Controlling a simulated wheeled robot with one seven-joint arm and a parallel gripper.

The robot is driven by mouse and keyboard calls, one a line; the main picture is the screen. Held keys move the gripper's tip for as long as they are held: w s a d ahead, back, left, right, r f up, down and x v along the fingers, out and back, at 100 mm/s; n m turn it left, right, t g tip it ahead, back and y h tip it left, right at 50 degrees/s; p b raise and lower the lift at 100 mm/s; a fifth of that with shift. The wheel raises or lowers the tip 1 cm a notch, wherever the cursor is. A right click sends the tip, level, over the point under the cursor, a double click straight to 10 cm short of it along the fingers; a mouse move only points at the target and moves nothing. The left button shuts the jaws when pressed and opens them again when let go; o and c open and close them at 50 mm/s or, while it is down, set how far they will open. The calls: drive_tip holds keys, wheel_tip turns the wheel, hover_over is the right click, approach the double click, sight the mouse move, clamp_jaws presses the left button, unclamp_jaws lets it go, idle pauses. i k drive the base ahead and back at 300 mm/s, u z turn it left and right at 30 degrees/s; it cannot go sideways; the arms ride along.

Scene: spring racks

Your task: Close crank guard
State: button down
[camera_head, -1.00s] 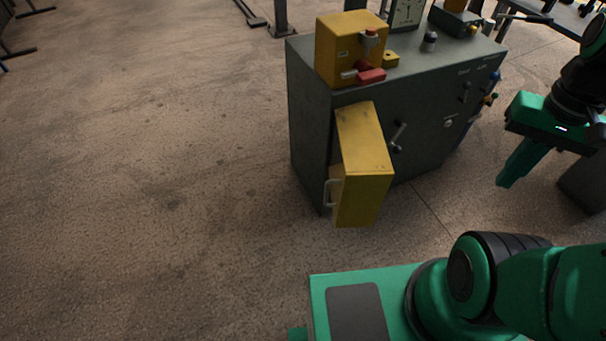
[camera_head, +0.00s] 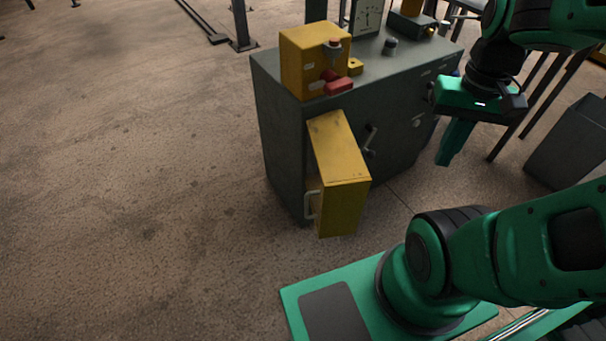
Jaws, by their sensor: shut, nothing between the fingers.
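The crank guard is a yellow box-like door (camera_head: 342,180) on the front of the grey cabinet (camera_head: 282,150). It stands swung open, sticking out from the cabinet face, with a pale handle (camera_head: 311,204) on its left side. A dark crank (camera_head: 370,140) shows on the cabinet face just right of the guard. My green gripper (camera_head: 445,160) hangs to the right of the guard and crank, apart from both. Its fingers point down, are shut and hold nothing.
On the cabinet top stand a yellow box with a red part (camera_head: 306,62), a dial gauge (camera_head: 366,16) and small knobs. A grey bin (camera_head: 570,140) and table legs are at the right. Open floor (camera_head: 120,180) lies left of the cabinet.

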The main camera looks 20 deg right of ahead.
sight(337, 193)
drive_tip(key=u, duration=0.05)
drive_tip(key=i, duration=0.35)
drive_tip(key=z, duration=1)
drive_tip(key=k, duration=0.6)
drive_tip(key=u, duration=0.8)
